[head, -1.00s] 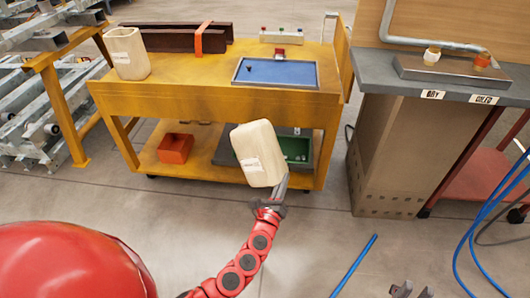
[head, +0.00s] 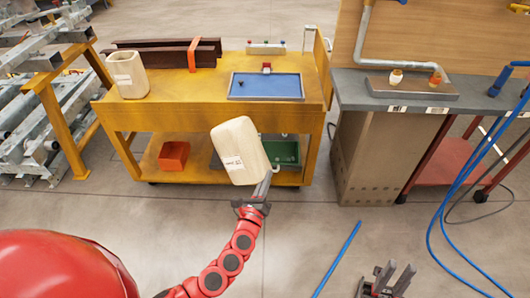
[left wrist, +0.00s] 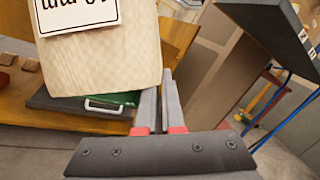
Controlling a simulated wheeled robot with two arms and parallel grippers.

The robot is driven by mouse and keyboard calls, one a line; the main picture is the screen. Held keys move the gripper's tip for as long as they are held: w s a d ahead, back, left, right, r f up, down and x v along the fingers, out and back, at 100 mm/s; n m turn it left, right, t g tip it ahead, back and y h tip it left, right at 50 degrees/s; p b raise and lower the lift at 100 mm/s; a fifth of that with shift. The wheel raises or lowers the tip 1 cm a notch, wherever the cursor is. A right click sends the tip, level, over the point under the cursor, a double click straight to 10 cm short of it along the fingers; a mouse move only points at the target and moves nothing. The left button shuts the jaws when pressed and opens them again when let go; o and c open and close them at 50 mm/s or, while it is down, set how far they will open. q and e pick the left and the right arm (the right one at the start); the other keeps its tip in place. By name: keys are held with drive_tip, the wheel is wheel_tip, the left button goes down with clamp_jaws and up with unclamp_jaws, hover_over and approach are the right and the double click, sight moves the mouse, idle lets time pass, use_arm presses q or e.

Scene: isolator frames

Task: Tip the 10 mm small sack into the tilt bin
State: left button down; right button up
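A pale, cream sack (head: 238,150) with a white label hangs in the air in front of the yellow cart, tilted. My left gripper (head: 263,185) is shut at its lower right edge. In the left wrist view the sack (left wrist: 105,65) fills the upper left beside the close-set fingers (left wrist: 160,105); its label is cut off, so I cannot read its size. A second, similar sack (head: 128,82) stands upright on the cart's top left. My right gripper (head: 385,278) is at the lower right, fingers apart and empty. I cannot tell which container is the tilt bin.
The yellow cart (head: 180,112) carries a blue-lined tray (head: 265,87) and brown beams (head: 165,55) on top. An orange-red box (head: 173,155) and a green-lined tray (head: 285,152) are on its lower shelf. A grey bench (head: 350,90) stands right. Blue hoses (head: 437,225) hang at far right.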

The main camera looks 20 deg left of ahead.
use_arm(q)
drive_tip(key=shift+r+p, duration=0.6)
drive_tip(key=shift+r, duration=0.1)
drive_tip(key=shift+f+b, duration=0.3)
drive_tip(key=shift+b, duration=0.1)
drive_tip(key=shift+f+b, duration=0.45)
drive_tip(key=shift+b, duration=0.05)
drive_tip(key=shift+r+p, duration=0.65)
drive_tip(key=shift+r, duration=0.05)
drive_tip(key=shift+f+b, duration=0.7)
drive_tip(key=shift+b, duration=0.15)
drive_tip(key=shift+r, duration=0.1)
